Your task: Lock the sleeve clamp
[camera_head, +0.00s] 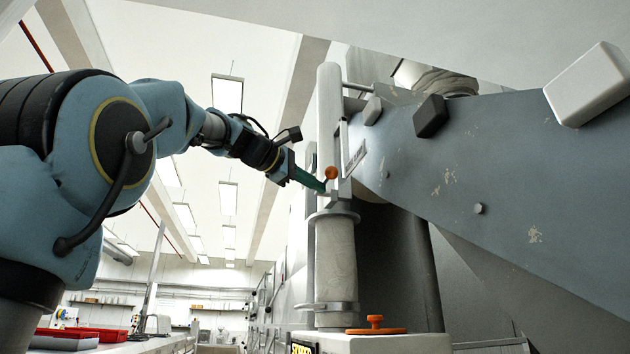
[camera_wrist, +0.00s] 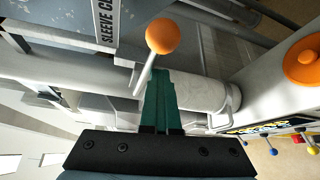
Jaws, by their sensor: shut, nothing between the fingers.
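The sleeve clamp shows as a small lever with an orange ball knob (camera_head: 331,172) on the upright pipe, just above the pale sleeve (camera_head: 335,258). In the wrist view the orange knob (camera_wrist: 163,37) sits on a thin metal stem beside the fingertips. A plate lettered "SLEEVE C..." (camera_wrist: 107,20) is partly cut off by the picture edge. My gripper (camera_head: 322,187) has green fingers, which are shut and empty. Its fingertips (camera_wrist: 160,78) are close to the lever stem, and I cannot tell whether they touch it.
The large grey hood panel (camera_head: 500,170) fills the right side. An orange knob (camera_head: 375,325) sits on the white housing below the sleeve. In the wrist view, small coloured ball knobs (camera_wrist: 298,138) lie at the right. Red trays (camera_head: 98,334) rest on a bench at lower left.

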